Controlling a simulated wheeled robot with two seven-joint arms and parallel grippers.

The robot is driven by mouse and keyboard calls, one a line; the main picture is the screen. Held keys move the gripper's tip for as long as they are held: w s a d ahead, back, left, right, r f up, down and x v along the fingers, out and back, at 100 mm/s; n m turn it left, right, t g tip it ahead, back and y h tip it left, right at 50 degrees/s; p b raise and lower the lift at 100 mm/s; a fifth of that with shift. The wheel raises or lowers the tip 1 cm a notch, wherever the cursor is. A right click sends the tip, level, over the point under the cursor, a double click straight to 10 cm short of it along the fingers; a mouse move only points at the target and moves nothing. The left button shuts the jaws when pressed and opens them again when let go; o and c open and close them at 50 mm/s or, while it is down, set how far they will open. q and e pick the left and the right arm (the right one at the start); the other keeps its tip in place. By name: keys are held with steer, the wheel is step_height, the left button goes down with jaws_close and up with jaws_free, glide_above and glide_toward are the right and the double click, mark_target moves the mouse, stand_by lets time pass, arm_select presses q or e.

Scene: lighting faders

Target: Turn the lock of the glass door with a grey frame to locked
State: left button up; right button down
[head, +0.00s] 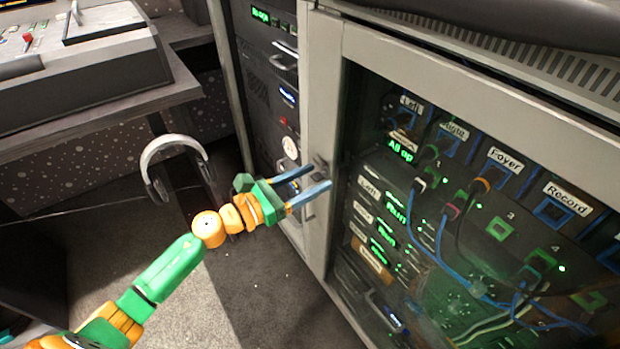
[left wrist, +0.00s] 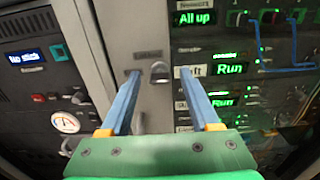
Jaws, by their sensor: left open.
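The glass door with a grey frame (head: 470,88) is at the right in the head view and looks closed. Its lock, a small metal piece (left wrist: 160,71) on the grey upright, shows between my fingertips in the left wrist view, below a small unreadable label (left wrist: 148,55). In the head view the lock is small and partly hidden by my fingers. My left gripper (head: 321,177) is open and empty, its two blue fingers pointing at the upright, one to each side of the lock. I cannot tell whether they touch it. My right gripper is not in view.
Behind the glass are lit "Run" displays, cables and labelled sockets. Left of the door is a dark equipment rack (head: 268,75) with a round gauge (left wrist: 66,122). Floor (head: 265,280) is clear below my arm.

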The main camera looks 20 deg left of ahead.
arm_select(q)
jaws_close()
